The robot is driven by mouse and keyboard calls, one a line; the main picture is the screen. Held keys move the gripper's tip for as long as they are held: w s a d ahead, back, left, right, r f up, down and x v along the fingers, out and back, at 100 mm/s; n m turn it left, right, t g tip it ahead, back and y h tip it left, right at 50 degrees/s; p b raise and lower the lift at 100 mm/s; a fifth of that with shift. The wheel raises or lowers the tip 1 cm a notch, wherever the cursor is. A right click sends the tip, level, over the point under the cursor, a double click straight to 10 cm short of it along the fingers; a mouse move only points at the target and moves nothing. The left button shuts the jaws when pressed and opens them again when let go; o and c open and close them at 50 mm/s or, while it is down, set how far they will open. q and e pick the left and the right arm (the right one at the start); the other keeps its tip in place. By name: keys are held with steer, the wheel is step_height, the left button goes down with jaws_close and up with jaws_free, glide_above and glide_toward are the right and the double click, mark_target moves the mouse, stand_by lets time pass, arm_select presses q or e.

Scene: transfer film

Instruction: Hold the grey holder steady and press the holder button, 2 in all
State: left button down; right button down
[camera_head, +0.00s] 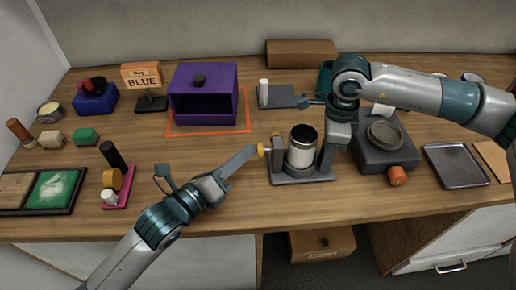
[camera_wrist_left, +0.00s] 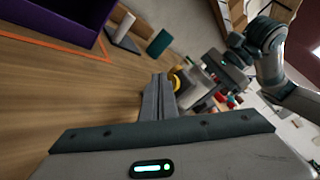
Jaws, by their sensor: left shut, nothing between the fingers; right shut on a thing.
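The grey holder (camera_head: 315,178) stands on the table at centre, with a white, dark-topped canister (camera_head: 302,153) upright in it. Its yellow button (camera_head: 263,150) faces left on the left post. My left gripper (camera_head: 254,150) is shut and empty, its tips right at the button; I cannot tell whether they touch. In the left wrist view the left fingertips (camera_wrist_left: 159,78) lie just beside the yellow button (camera_wrist_left: 175,81), partly hiding it. My right gripper (camera_head: 330,158) comes down at the holder's right side and is shut on it; its fingertips are partly hidden.
A dark grey device (camera_head: 385,151) with an orange knob is close on the right, beside a grey tray (camera_head: 455,167). A pink stand (camera_head: 121,190) is at left. The table between it and the holder is clear apart from my left arm.

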arm_select(q)
steer(key=shift+d, duration=0.85)
stand_by(1.0)
steer(key=shift+a, duration=1.45)
steer(key=shift+a, duration=0.1)
steer(key=shift+s+a, duration=0.1)
steer(key=shift+a, duration=2.3)
arm_select(e)
steer(key=c, duration=1.4)
jaws_free()
steer(key=shift+o, duration=0.2)
steer(key=shift+r, duration=0.1)
